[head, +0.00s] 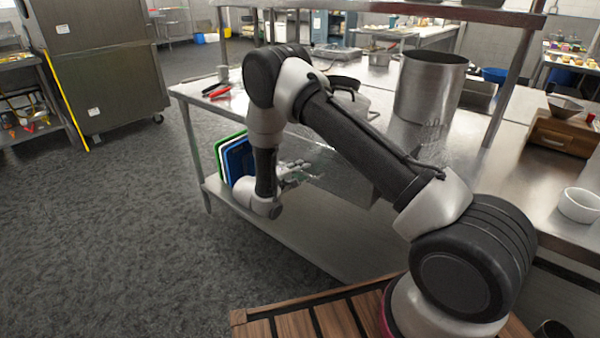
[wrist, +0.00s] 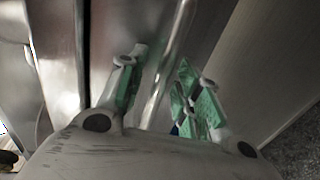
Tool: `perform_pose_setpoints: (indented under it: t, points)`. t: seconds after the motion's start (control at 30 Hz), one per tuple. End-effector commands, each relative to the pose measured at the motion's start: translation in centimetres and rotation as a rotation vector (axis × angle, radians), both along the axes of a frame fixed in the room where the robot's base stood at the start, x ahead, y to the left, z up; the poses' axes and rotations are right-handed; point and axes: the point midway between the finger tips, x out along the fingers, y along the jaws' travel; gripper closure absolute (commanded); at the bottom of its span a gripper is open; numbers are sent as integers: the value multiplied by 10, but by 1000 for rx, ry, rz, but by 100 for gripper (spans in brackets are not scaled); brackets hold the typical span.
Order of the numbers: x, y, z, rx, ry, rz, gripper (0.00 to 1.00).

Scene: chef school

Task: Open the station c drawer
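A steel drawer (head: 345,181) hangs under the near worktop; I take it for the station c drawer, but no label is legible. My gripper (head: 305,172) is at its front, below the worktop edge. In the wrist view a shiny round bar handle (wrist: 168,68) runs between the two green-padded fingers of my gripper (wrist: 160,88). The fingers stand apart on either side of the bar, with some gap showing. Contact with the bar is not clear. The drawer's front is partly hidden by my arm, and I cannot tell how far it is out.
The steel worktop (head: 400,150) carries a large pot (head: 430,87) and red-handled tools (head: 217,93). A lower shelf (head: 300,232) holds upright cutting boards (head: 237,160). A wooden box with a drawer (head: 563,133) stands at right. The floor (head: 130,230) at left is clear.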

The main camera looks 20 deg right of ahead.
Motion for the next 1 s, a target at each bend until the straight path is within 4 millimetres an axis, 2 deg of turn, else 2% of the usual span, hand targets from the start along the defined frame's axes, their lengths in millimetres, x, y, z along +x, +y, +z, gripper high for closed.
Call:
perform_pose_setpoints:
  t: [0.07,0.1,0.27,0.67,0.87,1.0]
  points:
    - [0,0,0,0,0,0,66]
    - [0,0,0,0,0,0,70]
    - [0,0,0,0,0,0,99]
    - [-4,5,0,0,1,1,100]
    - [-19,28,0,-1,1,5,100]
    - [-38,55,0,0,0,6,100]
